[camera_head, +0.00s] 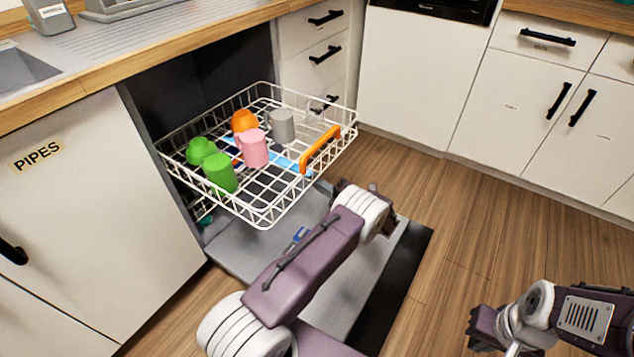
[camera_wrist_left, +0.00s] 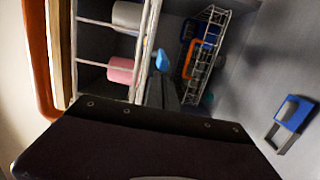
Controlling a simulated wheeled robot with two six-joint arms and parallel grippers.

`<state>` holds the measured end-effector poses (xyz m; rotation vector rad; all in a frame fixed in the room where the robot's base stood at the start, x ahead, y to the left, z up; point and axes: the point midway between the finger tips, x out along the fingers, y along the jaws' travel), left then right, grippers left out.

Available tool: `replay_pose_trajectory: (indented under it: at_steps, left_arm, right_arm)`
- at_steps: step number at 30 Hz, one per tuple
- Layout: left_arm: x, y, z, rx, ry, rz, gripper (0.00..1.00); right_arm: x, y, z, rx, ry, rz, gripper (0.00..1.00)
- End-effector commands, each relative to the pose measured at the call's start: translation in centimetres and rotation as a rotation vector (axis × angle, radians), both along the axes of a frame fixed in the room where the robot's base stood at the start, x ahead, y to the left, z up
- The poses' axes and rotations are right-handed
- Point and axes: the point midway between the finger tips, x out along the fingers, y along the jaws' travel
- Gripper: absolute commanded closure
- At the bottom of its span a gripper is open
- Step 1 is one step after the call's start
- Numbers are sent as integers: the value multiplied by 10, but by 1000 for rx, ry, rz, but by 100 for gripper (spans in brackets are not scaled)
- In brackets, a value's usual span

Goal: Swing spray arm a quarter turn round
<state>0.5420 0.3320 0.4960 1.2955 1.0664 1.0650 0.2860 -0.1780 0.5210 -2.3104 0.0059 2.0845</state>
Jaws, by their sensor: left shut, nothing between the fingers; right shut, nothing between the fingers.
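The spray arm (camera_head: 289,163) shows in the head view as a light blue bar seen through the wires of the pulled-out rack. Wires and mugs cover much of it. In the left wrist view a light blue tip (camera_wrist_left: 162,60) shows just beyond my left gripper (camera_wrist_left: 161,82). The gripper is shut and empty, close to that tip; I cannot tell whether they touch. In the head view my left wrist hides its fingers, beside the rack's front right. My right gripper (camera_head: 486,327) is shut and empty, low over the floor at bottom right, away from the dishwasher.
The white wire rack (camera_head: 262,217) holds several mugs and has an orange handle (camera_head: 320,150). The open door (camera_head: 245,250) lies below, with a blue latch (camera_head: 300,235). A smaller wire basket (camera_wrist_left: 205,70) shows in the left wrist view. Floor at right is clear.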

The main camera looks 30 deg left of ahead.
Motion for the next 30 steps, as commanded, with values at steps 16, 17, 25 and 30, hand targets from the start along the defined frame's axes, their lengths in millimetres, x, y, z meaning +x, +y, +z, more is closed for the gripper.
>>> replay_pose_trajectory:
  at_steps: [16, 17, 25, 30]
  left_arm:
    - [-1, -5, 1, 0, 0, -2, 100]
    - [-1, -10, 2, 0, 0, -3, 100]
    - [-12, -67, 3, 0, -1, -5, 100]
    - [-17, -86, 1, 0, -1, -1, 100]
  right_arm:
    - [0, 0, 4, 0, 0, 0, 100]
    - [0, 0, 6, 0, 0, 0, 100]
    - [0, 0, 24, 0, 0, 0, 100]
    - [0, 0, 26, 0, 0, 0, 100]
